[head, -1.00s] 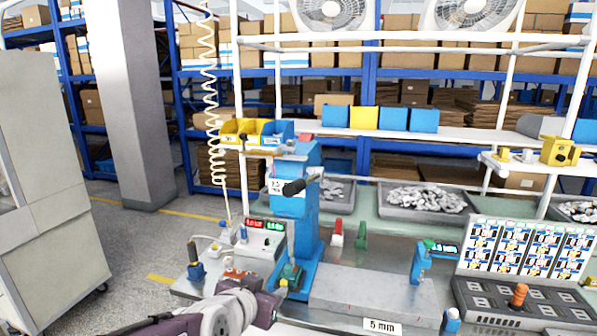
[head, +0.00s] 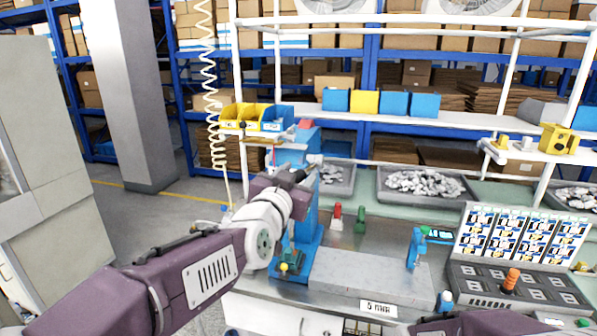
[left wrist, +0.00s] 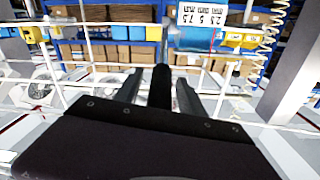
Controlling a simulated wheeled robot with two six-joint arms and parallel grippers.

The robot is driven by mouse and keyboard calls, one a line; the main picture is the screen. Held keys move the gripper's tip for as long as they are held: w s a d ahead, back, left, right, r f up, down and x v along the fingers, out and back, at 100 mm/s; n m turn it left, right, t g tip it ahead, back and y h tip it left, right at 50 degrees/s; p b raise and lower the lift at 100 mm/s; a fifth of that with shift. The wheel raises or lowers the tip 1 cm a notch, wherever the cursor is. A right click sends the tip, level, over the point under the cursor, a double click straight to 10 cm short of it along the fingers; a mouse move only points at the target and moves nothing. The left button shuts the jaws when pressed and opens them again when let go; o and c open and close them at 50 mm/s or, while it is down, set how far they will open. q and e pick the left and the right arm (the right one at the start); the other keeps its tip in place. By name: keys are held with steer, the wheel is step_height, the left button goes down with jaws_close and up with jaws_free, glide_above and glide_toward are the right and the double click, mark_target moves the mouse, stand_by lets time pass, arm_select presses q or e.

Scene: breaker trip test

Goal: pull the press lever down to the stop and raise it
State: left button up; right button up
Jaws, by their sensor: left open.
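The blue press (head: 308,228) stands upright left of centre on the bench in the head view. My left gripper (head: 298,175) is at the press's upper front, and my wrist covers part of the press. In the left wrist view the black lever handle (left wrist: 160,88) stands between the two open fingers, with a gap on each side. The white scale plate (left wrist: 196,14) on the press shows at the top of that view. The lever's pivot is hidden. Part of my right arm shows at the bottom right of the head view, but its gripper does not.
Yellow and blue bins (head: 258,117) stand behind the press. A grey block (head: 355,274) lies right of its foot, with red and green pieces (head: 361,218) behind. A panel of cards (head: 512,237) and a grey tray (head: 520,287) fill the right side.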

arm_select(q)
jaws_close()
stand_by(1.5)
